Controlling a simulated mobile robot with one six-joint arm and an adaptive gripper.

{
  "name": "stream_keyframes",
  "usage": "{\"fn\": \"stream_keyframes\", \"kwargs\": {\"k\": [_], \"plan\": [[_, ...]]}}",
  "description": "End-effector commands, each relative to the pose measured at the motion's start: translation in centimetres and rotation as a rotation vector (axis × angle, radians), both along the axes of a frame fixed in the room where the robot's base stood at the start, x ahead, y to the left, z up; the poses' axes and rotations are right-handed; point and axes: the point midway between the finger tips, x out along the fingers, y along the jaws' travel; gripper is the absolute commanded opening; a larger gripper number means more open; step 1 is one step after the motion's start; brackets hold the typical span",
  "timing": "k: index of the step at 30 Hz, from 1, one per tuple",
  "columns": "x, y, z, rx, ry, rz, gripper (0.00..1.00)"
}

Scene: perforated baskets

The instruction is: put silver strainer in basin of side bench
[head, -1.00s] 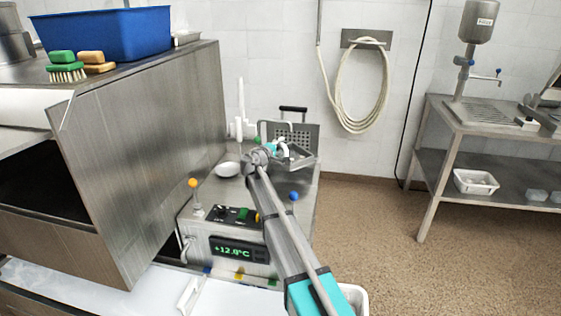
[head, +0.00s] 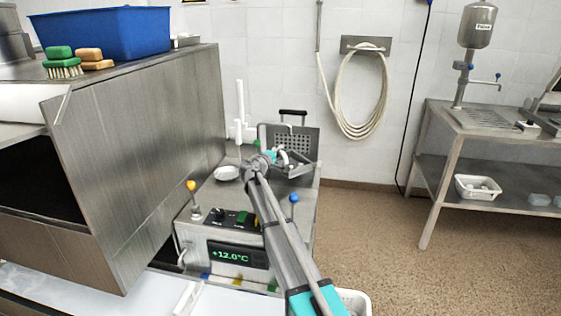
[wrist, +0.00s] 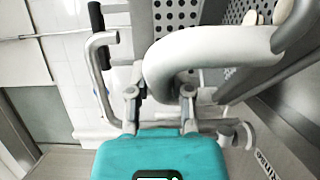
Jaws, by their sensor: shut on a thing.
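The silver strainer (head: 298,141) appears as a perforated metal basket with a black-gripped handle, just beyond my gripper in the head view. Its perforated walls show at the top of the wrist view (wrist: 176,14). My gripper (head: 270,157) is shut on the strainer; in the wrist view its fingers (wrist: 160,98) are close to a grey metal bar, and the exact contact is partly hidden. A thick white curved piece (wrist: 205,48) crosses in front of the strainer. The side bench (head: 452,125) is at the right, with a ribbed drain area (head: 488,119) on top.
A metal machine with a temperature display (head: 236,256) and blue-topped and orange-topped levers lies below my arm. A small white bowl (head: 227,173) sits on it. A tall steel cabinet (head: 140,150) stands left. A hose (head: 362,100) hangs on the wall. Open floor lies between machine and bench.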

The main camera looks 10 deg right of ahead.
Motion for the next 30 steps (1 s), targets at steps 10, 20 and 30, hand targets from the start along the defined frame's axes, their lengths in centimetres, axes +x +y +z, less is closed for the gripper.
{"fn": "stream_keyframes", "kwargs": {"k": [10, 20, 30], "plan": [[-0.1, 0.0, -2.8, -0.001, 0.000, 0.000, 0.00], [-0.1, 0.0, -2.8, 0.000, 0.000, 0.000, 0.00], [-0.1, 0.0, -2.8, 0.000, 0.000, 0.000, 0.63]]}}
